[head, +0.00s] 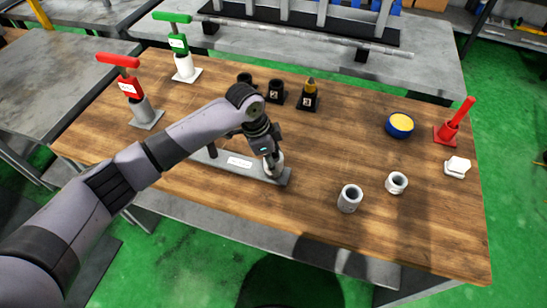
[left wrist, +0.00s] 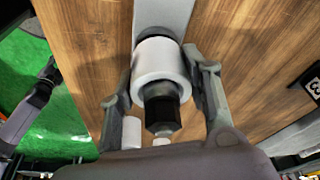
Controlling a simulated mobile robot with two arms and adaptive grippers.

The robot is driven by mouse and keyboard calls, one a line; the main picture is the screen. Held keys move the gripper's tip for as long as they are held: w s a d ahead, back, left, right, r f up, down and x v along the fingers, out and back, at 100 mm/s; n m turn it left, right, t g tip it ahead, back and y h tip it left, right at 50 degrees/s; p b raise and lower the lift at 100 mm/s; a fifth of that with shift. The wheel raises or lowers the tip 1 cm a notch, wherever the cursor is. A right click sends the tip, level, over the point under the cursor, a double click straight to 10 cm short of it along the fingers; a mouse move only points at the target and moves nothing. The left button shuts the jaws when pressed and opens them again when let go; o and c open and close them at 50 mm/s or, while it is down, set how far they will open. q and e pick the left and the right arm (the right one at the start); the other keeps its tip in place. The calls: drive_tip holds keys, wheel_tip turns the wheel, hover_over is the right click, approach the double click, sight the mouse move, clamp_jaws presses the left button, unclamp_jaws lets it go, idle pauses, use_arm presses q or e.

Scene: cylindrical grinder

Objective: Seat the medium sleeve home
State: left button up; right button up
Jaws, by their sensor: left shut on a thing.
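My left gripper (head: 273,163) is shut on a pale metal sleeve at the right end of a grey plate (head: 240,164) with a white label. In the left wrist view the sleeve (left wrist: 160,62) sits between the two fingers (left wrist: 160,92). A dark post with a hexagonal end (left wrist: 161,108) shows through the sleeve, which appears to be around it. A dark band shows between sleeve and plate; I cannot tell whether they touch. Two other sleeves, one larger (head: 349,199) and one smaller (head: 396,183), stand upright on the table. My right gripper (left wrist: 45,82) shows small and dark, its jaws unclear.
Black numbered holders (head: 276,93) stand behind my arm. Red (head: 131,88) and green (head: 178,44) handled tools stand back left. A blue-yellow round tin (head: 400,125), a red stand (head: 447,133) and a white block (head: 457,167) are at right. The front right table is clear.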

use_arm(q)
drive_tip(key=shift+f, duration=0.35)
drive_tip(key=o, duration=1.4)
drive_tip(key=shift+o, duration=0.2)
drive_tip(key=v, duration=1.2)
drive_tip(key=shift+s+f, duration=0.1)
